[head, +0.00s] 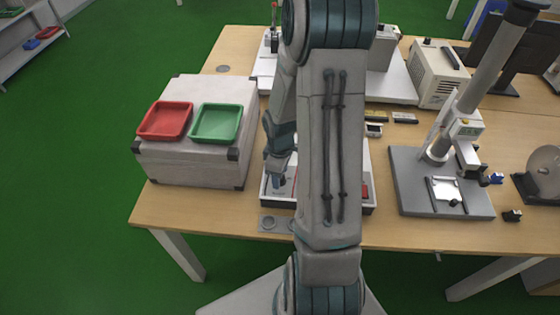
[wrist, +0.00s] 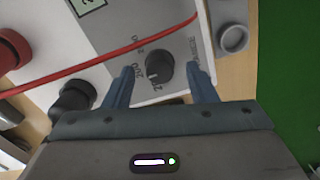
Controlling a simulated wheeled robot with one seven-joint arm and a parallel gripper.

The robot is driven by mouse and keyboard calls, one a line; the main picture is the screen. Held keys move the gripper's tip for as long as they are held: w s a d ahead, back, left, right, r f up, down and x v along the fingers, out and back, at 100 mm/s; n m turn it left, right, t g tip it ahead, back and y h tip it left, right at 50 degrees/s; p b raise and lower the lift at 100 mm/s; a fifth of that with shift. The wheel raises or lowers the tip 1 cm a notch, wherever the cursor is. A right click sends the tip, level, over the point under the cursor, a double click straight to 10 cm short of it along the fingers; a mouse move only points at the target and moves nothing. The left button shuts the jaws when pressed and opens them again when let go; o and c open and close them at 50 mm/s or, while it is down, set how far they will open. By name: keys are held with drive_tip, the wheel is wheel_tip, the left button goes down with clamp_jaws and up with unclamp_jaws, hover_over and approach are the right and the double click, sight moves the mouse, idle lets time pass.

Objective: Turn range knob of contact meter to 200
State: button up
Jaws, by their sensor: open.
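The contact meter's range knob (wrist: 158,68) is black and round, with a small pale mark, and stands on a grey panel (wrist: 112,32). My gripper (wrist: 160,67) is open, with one blue finger on each side of the knob. A gap shows beside each finger, and I see no firm contact. In the head view my gripper (head: 279,182) is over the left part of the meter (head: 286,204); my arm hides much of the meter.
A red cable (wrist: 110,55) crosses the panel beside the knob. A black round part (wrist: 75,97) and a red one (wrist: 10,48) are left of it. A grey case (head: 188,164) with red (head: 165,120) and green trays stands left. A grey test stand (head: 430,195) stands right.

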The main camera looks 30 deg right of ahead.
wheel_tip(320, 180, up, 13)
drive_tip(key=shift+r, duration=0.15)
idle(0.7)
